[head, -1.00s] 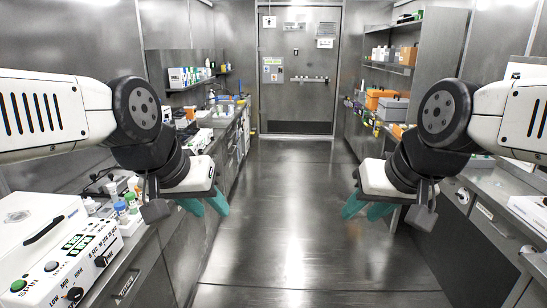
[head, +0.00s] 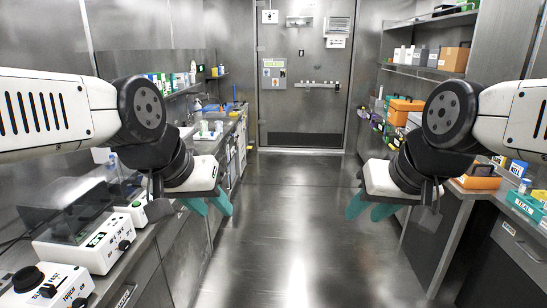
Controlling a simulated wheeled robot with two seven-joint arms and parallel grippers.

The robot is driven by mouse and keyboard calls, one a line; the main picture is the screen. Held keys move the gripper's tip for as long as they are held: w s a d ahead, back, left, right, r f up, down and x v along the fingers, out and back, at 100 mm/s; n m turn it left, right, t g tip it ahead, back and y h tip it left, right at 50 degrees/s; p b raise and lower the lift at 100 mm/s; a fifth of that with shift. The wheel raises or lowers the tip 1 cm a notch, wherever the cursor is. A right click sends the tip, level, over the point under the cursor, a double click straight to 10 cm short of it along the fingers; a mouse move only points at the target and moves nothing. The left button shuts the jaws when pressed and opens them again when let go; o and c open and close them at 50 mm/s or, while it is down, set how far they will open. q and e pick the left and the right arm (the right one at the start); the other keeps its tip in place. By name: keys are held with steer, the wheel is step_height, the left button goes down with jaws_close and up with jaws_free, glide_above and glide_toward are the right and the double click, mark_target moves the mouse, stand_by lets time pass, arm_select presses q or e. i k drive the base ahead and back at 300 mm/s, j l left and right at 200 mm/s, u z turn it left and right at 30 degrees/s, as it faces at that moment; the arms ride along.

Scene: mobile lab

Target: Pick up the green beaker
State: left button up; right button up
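I cannot make out a green beaker in the head view. Small bottles and containers on the left counter (head: 146,240) are partly hidden by my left arm or too small to tell. My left gripper (head: 209,205), with teal fingers, hangs over the left side of the aisle. Its fingers are apart with nothing between them. My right gripper (head: 369,207), also with teal fingers, hangs over the right side of the aisle. Its fingers are apart and empty. Neither gripper touches anything.
White lab machines (head: 98,243) stand on the left counter. The right counter holds an orange box (head: 478,179) and a teal-labelled box (head: 525,207). Shelves (head: 437,72) line the right wall. The aisle floor (head: 292,215) is clear up to a closed metal door (head: 303,115).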

mark_target(203, 124)
steer(key=i+u, duration=0.15)
steer(key=i, duration=0.35)
steer(key=i+l+u, duration=0.15)
steer(key=i, duration=0.3)
steer(key=i+l+u, duration=0.15)
steer(key=i, duration=0.35)
steer(key=i+l+u, duration=0.15)
steer(key=i, duration=0.3)
steer(key=i+l+u, duration=0.35)
steer(key=i+l, duration=0.15)
steer(key=i+j, duration=0.05)
